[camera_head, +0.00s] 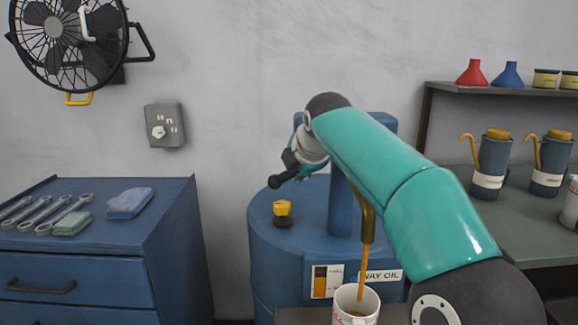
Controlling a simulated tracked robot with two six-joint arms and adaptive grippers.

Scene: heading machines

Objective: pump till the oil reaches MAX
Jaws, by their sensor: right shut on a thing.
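A blue oil drum (276,250) labelled WAY OIL stands in the middle, with a blue pump column (341,205) on its top. My right gripper (291,162) is above the drum, shut on the dark pump handle (275,181); its grip is small and partly hidden behind my teal arm. A brass spout (367,215) points down, and a stream of amber oil (363,272) runs from it into a white mug (345,301). Some brown oil shows inside the mug. Any mark on the mug is too small to read. My left gripper is out of view.
A small gauge plate (327,281) and a yellow knob (282,208) are on the drum. A blue cabinet (150,230) with wrenches stands left. Oil cans (491,160) stand on the right bench; funnels (473,73) sit on the shelf above. A fan hangs upper left.

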